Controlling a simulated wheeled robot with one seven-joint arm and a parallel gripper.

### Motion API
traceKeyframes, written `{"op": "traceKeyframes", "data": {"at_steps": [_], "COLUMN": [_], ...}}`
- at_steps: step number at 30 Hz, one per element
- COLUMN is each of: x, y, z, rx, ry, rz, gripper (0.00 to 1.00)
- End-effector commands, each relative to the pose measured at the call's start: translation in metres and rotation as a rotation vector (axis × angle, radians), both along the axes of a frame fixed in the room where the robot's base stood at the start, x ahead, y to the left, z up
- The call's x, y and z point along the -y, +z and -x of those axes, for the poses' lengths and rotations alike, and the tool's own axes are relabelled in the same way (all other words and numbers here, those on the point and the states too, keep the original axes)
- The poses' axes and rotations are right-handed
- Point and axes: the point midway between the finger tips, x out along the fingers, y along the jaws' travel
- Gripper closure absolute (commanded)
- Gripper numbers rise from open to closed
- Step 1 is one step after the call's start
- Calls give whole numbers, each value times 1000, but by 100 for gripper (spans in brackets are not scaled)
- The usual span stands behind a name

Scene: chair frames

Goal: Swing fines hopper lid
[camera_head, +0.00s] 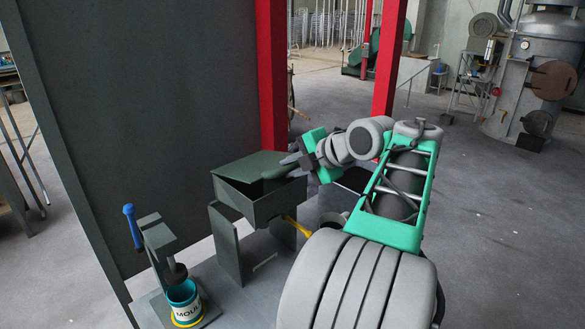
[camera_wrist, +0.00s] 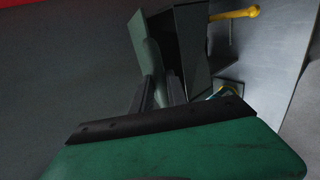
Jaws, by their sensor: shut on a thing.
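The fines hopper (camera_head: 275,201) is a dark green box on upright side plates, standing on the grey bench. Its green lid (camera_head: 250,167) is raised and tilted, leaving a dark gap at the front and side. My gripper (camera_head: 291,161) is at the lid's right edge, beside a rounded green handle-like part (camera_head: 276,172). In the wrist view my gripper (camera_wrist: 160,92) is shut on that green lid handle (camera_wrist: 153,62), and the lid (camera_wrist: 138,35) stands apart from the dark hopper body (camera_wrist: 192,48). The fingertips' exact contact is partly hidden.
A yellow lever (camera_head: 303,227) sticks out at the hopper's right. A press with a blue handle (camera_head: 132,226) and a teal labelled tin (camera_head: 184,300) stand at left front. A dark panel (camera_head: 150,110) rises behind the hopper, with a red post (camera_head: 272,75) beside it.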

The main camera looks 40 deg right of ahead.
Motion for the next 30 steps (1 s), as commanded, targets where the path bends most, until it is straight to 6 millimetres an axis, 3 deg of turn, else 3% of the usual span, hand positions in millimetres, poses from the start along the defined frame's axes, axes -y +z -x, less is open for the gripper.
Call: {"op": "traceKeyframes", "data": {"at_steps": [5,19,30], "x": [0,-1,-1], "y": [5,52,54], "z": [-2,-21,-23], "rx": [0,0,0], "ry": [1,2,1], "rz": [1,1,1], "gripper": [100,100,100]}}
